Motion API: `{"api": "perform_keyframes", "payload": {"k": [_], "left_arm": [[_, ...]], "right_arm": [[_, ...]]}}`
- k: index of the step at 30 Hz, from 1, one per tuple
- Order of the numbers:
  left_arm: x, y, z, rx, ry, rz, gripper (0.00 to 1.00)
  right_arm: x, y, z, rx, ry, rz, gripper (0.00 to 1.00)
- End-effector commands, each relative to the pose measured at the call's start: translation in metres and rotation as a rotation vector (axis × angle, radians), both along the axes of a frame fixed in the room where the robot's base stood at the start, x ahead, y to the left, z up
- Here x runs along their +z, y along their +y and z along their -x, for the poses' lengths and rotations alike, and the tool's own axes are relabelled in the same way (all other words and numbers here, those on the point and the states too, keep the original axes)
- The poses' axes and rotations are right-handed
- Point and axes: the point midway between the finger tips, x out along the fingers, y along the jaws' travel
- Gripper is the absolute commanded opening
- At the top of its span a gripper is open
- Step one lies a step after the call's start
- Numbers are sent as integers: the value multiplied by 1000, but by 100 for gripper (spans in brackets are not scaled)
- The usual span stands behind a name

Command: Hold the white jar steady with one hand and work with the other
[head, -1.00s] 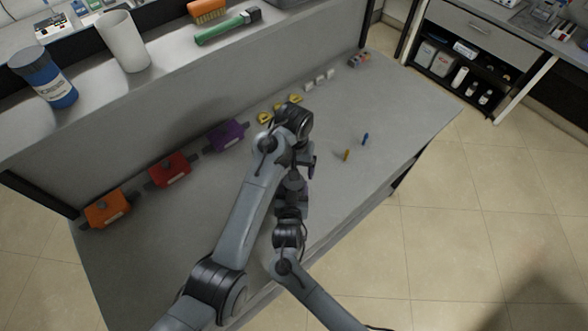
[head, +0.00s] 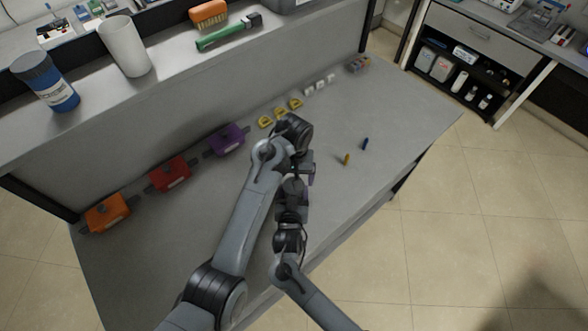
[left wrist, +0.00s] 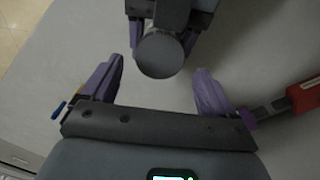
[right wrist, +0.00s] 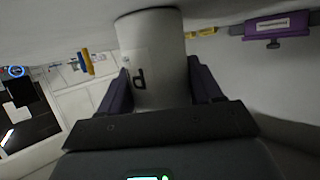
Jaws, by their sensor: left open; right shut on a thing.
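The white jar (right wrist: 155,85) with a dark letter-like mark stands between the fingers of my right gripper (right wrist: 160,66), which is shut on its side. In the left wrist view, the jar's round grey top (left wrist: 160,55) shows just ahead of my left gripper (left wrist: 157,70). In the head view my two arms meet over the bench and hide the jar.
Orange (head: 107,211), red (head: 170,173) and purple (head: 228,140) boxes line the bench's back left. Yellow pieces (head: 280,112) and white blocks (head: 320,85) continue the row. Small orange (head: 346,159) and blue (head: 365,143) pegs stand right of my arms.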

Motion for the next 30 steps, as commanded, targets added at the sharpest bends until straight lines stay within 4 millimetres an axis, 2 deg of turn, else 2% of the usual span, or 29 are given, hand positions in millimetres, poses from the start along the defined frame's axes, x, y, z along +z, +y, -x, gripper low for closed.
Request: {"api": "perform_keyframes", "payload": {"k": [3, 9, 21, 23, 30], "left_arm": [[-16, 0, 1, -2, 1, -1, 88], [-32, 0, 0, -1, -1, -1, 88], [-38, 0, 0, -1, -1, 0, 88], [-37, 0, 0, -1, -1, 0, 82], [-37, 0, 0, -1, -1, 0, 45]], "right_arm": [[0, 0, 0, 0, 0, 0, 0], [0, 0, 0, 0, 0, 0, 0], [0, 0, 0, 0, 0, 0, 0], [0, 0, 0, 0, 0, 0, 0], [0, 0, 0, 0, 0, 0, 0]]}}
